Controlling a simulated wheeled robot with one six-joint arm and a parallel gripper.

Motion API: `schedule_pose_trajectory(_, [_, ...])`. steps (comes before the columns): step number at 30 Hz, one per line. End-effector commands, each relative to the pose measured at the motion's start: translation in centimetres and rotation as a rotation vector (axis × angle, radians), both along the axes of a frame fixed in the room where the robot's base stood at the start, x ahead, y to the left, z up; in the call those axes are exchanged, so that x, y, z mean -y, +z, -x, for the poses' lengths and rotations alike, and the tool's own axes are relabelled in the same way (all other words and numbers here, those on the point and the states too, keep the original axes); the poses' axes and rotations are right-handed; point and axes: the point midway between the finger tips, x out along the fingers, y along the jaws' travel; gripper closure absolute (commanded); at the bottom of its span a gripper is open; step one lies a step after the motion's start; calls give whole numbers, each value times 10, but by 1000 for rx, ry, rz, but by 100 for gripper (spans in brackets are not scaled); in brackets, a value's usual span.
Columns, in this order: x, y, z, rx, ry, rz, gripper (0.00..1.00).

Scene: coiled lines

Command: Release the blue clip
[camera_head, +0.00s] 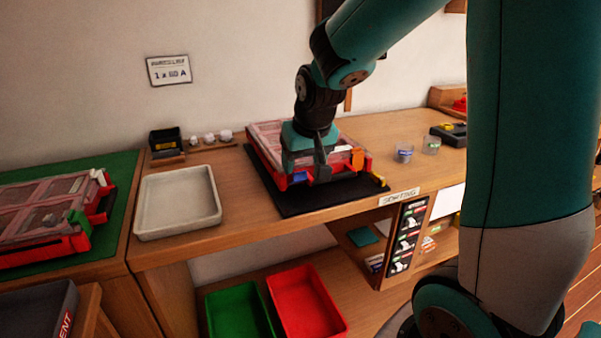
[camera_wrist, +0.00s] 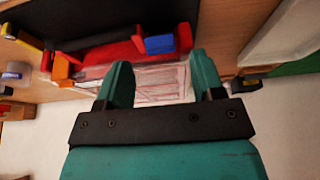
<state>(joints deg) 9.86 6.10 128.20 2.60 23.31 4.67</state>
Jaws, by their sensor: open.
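The blue clip (camera_head: 300,177) is on the red front edge of a case (camera_head: 262,137) with a clear lid, lying on a black mat (camera_head: 300,201). My gripper (camera_head: 307,172) points down over the front of this case, close to the blue clip. In the wrist view the blue clip (camera_wrist: 160,44) shows just beyond the gap between my two spread fingers (camera_wrist: 162,72), with nothing held between them. I cannot tell whether a finger touches the clip. An orange clip (camera_head: 357,159) stands farther right on the same case.
A second case (camera_head: 45,243) with a green clip lies on a green mat at left. A pale tray (camera_head: 180,228) stands between the cases. Small glasses (camera_head: 404,153) and a dark box (camera_head: 450,134) stand at right. Green and red bins (camera_head: 308,300) sit below the bench.

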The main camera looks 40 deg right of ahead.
Motion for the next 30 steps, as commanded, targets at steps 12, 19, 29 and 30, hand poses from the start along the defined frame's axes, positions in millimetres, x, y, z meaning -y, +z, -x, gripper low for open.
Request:
schedule_pose_trajectory(12, [3, -31, -12, 0, 0, -1, 38])
schedule_pose_trajectory(19, [3, -30, -12, 0, 0, -1, 50])
schedule_pose_trajectory(29, [3, -33, -11, 16, 1, 4, 88])
schedule_pose_trajectory(30, [2, -36, -10, 34, 1, 9, 88])
